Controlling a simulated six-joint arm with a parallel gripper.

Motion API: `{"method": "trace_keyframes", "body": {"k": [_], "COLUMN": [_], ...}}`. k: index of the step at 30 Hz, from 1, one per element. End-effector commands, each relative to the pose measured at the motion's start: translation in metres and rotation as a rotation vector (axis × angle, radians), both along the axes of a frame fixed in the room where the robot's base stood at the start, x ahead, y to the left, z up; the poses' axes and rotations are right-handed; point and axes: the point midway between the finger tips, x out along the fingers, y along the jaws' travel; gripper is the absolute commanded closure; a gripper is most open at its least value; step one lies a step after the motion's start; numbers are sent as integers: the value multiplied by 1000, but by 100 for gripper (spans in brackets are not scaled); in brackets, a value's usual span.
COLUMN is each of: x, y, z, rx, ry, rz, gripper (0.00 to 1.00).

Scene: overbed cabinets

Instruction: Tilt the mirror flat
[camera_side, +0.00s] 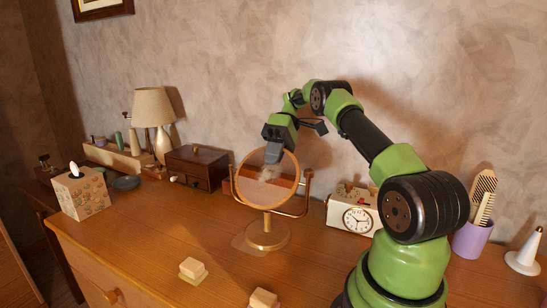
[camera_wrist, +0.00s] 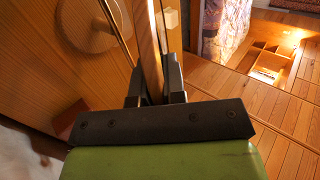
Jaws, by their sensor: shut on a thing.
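The round mirror (camera_side: 268,188) has a wooden rim and hangs in a brass U-shaped yoke on a round brass base (camera_side: 267,236) on the dresser top. Its disc stands near upright in the side view, its face toward that camera. My gripper (camera_side: 273,153) reaches down to the top of the mirror and is shut on its rim. In the wrist view the rim (camera_wrist: 149,55) runs edge-on between the two dark fingers of my gripper (camera_wrist: 156,88). The exact tilt of the disc is hard to tell.
A white clock (camera_side: 357,219) stands close right of the mirror, and a dark drawer box (camera_side: 196,167) behind left. A tissue box (camera_side: 82,194), lamp (camera_side: 154,108) and purple cup (camera_side: 473,239) stand farther off. Soap-like blocks (camera_side: 193,269) lie in front. The tabletop left of the mirror is clear.

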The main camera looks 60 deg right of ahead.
Motion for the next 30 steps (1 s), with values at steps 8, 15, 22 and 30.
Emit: {"method": "trace_keyframes", "body": {"k": [8,15,22,30], "x": [0,0,0,0], "y": [0,0,1,7], "z": [0,0,1,7], "rx": [-2,-1,-17,-152], "ry": [0,1,-1,-4], "rz": [-1,-1,0,3], "gripper": [78,63,63,63]}}
